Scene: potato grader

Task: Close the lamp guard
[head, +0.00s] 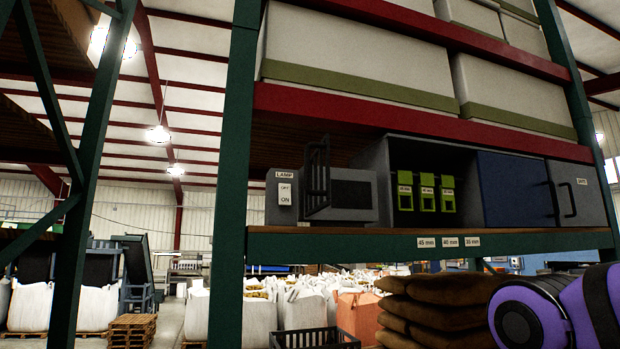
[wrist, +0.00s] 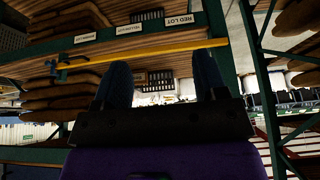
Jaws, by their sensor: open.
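The lamp unit (head: 352,194) is a grey box with a dark front on the shelf in the head view, labelled LAMP, with an OFF/ON switch (head: 285,194) at its left. The lamp guard (head: 317,178) is a black barred frame that stands swung out from the front of the box, near its left side. My gripper (wrist: 163,78) shows in the wrist view with its two dark blue fingers apart and nothing between them. It is outside the head view, and the lamp is not visible in the wrist view.
Right of the lamp are green clips (head: 426,192) in an open compartment and a blue door (head: 515,189) with a handle. Brown sacks (head: 440,300) and a dark crate (head: 315,338) are below. A yellow bar (wrist: 150,56) crosses beyond my fingers, before shelves of sacks.

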